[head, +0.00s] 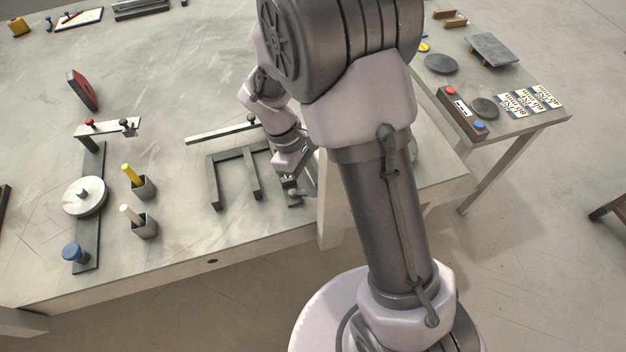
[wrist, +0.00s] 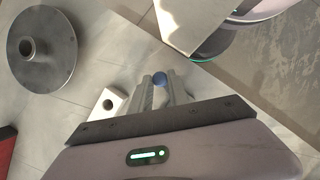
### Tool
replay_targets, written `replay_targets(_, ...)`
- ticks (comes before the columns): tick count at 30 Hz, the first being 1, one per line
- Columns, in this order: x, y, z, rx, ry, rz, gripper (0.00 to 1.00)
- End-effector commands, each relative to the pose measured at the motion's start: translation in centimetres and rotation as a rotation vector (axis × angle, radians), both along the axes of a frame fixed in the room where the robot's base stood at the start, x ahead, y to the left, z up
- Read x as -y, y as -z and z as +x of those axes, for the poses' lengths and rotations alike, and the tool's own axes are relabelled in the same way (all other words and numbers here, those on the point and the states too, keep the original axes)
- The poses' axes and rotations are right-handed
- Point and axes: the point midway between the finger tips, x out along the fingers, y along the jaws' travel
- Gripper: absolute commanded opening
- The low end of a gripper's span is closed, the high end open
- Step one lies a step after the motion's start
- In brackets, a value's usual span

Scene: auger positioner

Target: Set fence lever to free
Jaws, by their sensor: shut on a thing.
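In the head view my gripper (head: 294,188) is low over the front right part of the large table, beside a dark forked frame (head: 236,168). My arm and the gripper cover what it holds there. No "free" mark is readable in either view.
A pale block with a hole (wrist: 107,103) and a grey disc with a hub (wrist: 41,48) lie left of the gripper in the wrist view. A long bar (head: 215,133) lies behind the frame. Two cups with sticks (head: 144,188) stand left. The table's front edge is close.

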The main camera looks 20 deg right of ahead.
Motion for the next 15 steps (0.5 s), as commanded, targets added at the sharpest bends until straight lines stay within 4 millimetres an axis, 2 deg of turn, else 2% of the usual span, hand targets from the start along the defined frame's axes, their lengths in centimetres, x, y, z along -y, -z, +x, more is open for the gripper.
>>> replay_targets(10, -0.02, -0.08, 0.0, 0.001, 0.015, 0.001, 0.0)
replay_targets(15, -0.02, -0.23, -0.12, 0.0, 0.081, 0.0, 0.0)
